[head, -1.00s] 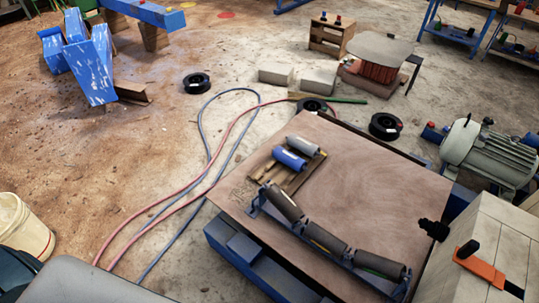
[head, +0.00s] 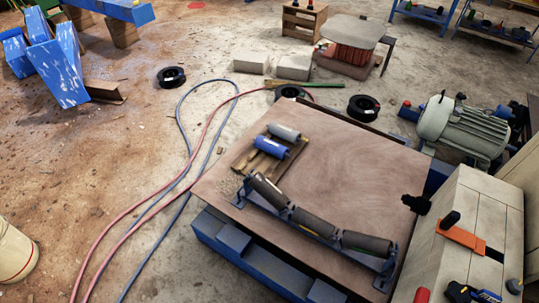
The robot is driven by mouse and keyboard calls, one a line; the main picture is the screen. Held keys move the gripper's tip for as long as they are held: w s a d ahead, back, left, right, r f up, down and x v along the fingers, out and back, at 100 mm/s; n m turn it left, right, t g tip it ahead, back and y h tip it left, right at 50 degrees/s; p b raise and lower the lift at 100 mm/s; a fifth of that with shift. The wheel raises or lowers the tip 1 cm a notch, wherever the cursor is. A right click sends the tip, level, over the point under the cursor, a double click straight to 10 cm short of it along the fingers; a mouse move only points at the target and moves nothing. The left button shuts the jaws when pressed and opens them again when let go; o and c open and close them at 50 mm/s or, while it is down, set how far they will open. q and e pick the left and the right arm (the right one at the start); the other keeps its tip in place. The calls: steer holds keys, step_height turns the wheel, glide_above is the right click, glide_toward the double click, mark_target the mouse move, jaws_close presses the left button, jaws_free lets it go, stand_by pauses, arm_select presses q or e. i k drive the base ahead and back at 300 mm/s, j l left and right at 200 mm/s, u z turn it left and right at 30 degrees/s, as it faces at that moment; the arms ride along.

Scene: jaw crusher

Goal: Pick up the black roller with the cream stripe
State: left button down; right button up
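In the head view, three dark rollers sit end to end in a blue roller frame (head: 262,208) along the front of a brown tabletop (head: 350,150). They are the left roller (head: 268,190), the middle roller (head: 314,225) and the right roller (head: 367,243). A cream stripe cannot be made out clearly on any of them now. A grey roller (head: 284,132) and a blue roller (head: 270,148) lie on a small wooden pallet (head: 258,162) behind the frame. Neither of my grippers is in view.
A pale block-like cabinet (head: 480,215) with an orange bracket (head: 462,239) stands right of the table. A grey motor (head: 462,130) is behind it. Red and blue hoses (head: 185,190) cross the floor at left. A white bucket (head: 14,252) stands at the left edge. The tabletop's right part is clear.

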mark_target(265, 188)
steer(key=i+j, duration=0.15)
steer(key=j, duration=0.2)
steer(key=i+j, duration=0.15)
steer(key=j, duration=0.2)
steer(key=i+j, duration=0.15)
steer(key=j, duration=0.2)
steer(key=i+j, duration=0.15)
steer(key=j, duration=0.2)
steer(key=z, duration=0.05)
